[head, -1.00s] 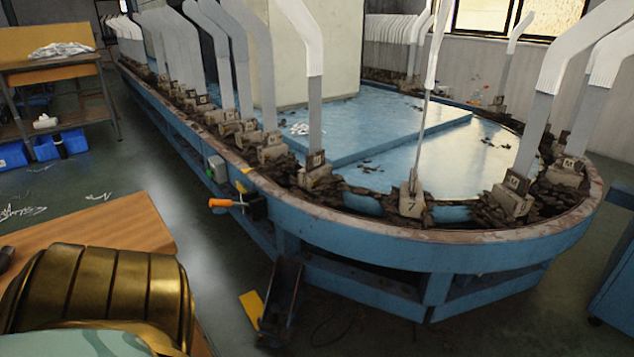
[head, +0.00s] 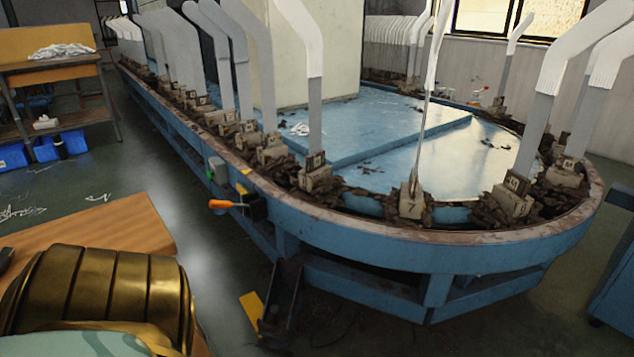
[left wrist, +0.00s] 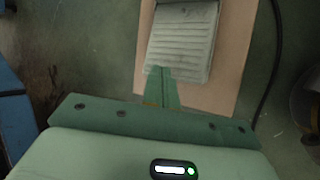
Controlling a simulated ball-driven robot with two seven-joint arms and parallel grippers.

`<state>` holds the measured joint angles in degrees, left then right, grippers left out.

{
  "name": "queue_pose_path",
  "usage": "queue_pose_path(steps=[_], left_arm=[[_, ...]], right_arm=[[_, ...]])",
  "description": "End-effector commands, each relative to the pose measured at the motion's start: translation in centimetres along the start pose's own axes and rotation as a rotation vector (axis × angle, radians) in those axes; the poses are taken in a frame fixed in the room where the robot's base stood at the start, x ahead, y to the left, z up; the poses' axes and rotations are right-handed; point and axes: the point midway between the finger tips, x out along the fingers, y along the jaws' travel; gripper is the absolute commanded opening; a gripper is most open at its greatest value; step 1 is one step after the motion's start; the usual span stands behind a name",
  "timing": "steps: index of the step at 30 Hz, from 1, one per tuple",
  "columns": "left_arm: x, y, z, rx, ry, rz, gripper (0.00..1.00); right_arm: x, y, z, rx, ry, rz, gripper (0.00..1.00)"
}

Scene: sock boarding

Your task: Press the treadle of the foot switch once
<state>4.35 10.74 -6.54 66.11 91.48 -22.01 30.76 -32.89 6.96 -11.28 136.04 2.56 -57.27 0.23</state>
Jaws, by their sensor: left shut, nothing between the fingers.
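The foot switch has a grey ribbed treadle (left wrist: 182,38), seen from above in the left wrist view. It lies on a tan board (left wrist: 236,35) on the floor. My left gripper (left wrist: 162,73) is shut and empty, its green fingers together. The fingertips overlap the near left corner of the treadle in this view. I cannot tell whether they touch it or hover above it. The foot switch is not visible in the head view. My right gripper is in neither view.
A dark cable (left wrist: 272,70) runs right of the board. In the head view, a blue oval conveyor (head: 380,240) carries upright sock forms (head: 315,120). An orange-handled lever (head: 222,204) sticks out from its side. A wooden tabletop (head: 100,228) is at the lower left.

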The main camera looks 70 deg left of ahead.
Motion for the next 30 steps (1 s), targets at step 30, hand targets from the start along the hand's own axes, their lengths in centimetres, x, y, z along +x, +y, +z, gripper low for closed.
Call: queue_pose_path(steps=[30], left_arm=[[0.82,-0.62,-0.75,0.001,0.002,-0.002,0.00]], right_arm=[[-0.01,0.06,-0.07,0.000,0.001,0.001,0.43]])
